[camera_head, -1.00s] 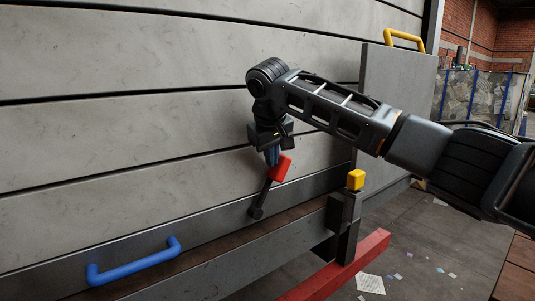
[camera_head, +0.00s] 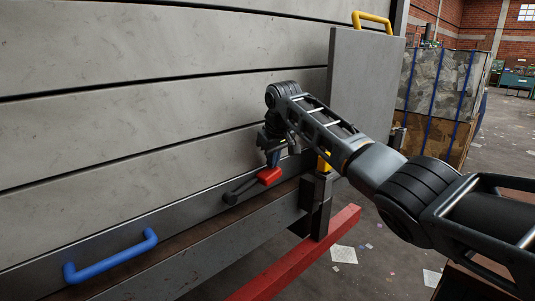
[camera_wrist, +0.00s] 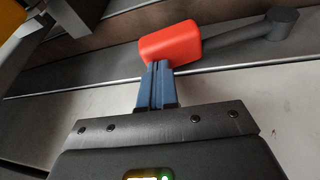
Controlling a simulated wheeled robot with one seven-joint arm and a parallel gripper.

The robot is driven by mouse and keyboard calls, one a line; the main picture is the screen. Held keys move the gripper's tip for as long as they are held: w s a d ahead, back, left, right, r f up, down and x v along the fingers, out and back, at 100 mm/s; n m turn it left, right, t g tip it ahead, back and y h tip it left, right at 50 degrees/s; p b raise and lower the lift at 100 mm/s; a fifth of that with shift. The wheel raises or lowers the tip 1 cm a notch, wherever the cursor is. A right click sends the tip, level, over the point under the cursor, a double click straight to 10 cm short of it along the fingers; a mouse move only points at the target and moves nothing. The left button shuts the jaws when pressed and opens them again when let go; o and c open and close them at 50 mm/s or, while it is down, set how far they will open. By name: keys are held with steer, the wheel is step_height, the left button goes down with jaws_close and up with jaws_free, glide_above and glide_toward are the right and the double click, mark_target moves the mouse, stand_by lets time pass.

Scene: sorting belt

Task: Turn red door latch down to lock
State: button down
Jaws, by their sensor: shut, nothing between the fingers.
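The latch has a red grip (camera_head: 268,176) on a dark lever (camera_head: 245,186) that runs down and left to a round pivot (camera_head: 230,198) on the lower rail of the grey door (camera_head: 120,140). The lever lies tilted, nearer level than upright. My gripper (camera_head: 273,158) is shut, with its blue fingers pointing down at the red grip from above. In the wrist view the closed fingertips (camera_wrist: 159,68) meet the near edge of the red grip (camera_wrist: 172,44), with nothing between them. The pivot (camera_wrist: 281,22) shows at the upper right there.
A blue handle (camera_head: 110,257) is on the door's lower left. A yellow-topped post (camera_head: 324,163) stands right of the latch, close below my arm. A red bar (camera_head: 300,258) runs along the front. A grey panel with a yellow handle (camera_head: 372,20) stands behind my arm.

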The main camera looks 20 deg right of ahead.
mark_target(278, 173)
steer(key=f+y, duration=0.1)
steer(key=d+f+g+y+b, duration=0.1)
steer(key=y, duration=0.1)
steer(key=shift+w+f+m, duration=0.2)
steer(key=shift+f+m, duration=0.05)
steer(key=shift+m, duration=0.05)
steer(key=shift+d+f+b, duration=0.15)
steer(key=shift+f+b, duration=0.2)
steer(key=shift+f, duration=0.2)
steer(key=shift+d+f, duration=0.1)
steer(key=shift+f, duration=0.2)
steer(key=shift+s+d+f+b, duration=0.15)
steer(key=shift+f+b, duration=0.15)
steer(key=shift+f, duration=0.1)
steer(key=r+p, duration=0.2)
steer(key=r, duration=0.1)
steer(key=r+p, duration=0.2)
steer(key=r, duration=0.1)
steer(key=shift+w, duration=0.2)
steer(key=s+d+r+b, duration=0.1)
steer(key=d+r+b, duration=0.1)
steer(key=d+r, duration=0.4)
steer(key=shift+d+r, duration=0.2)
steer(key=shift+d, duration=0.15)
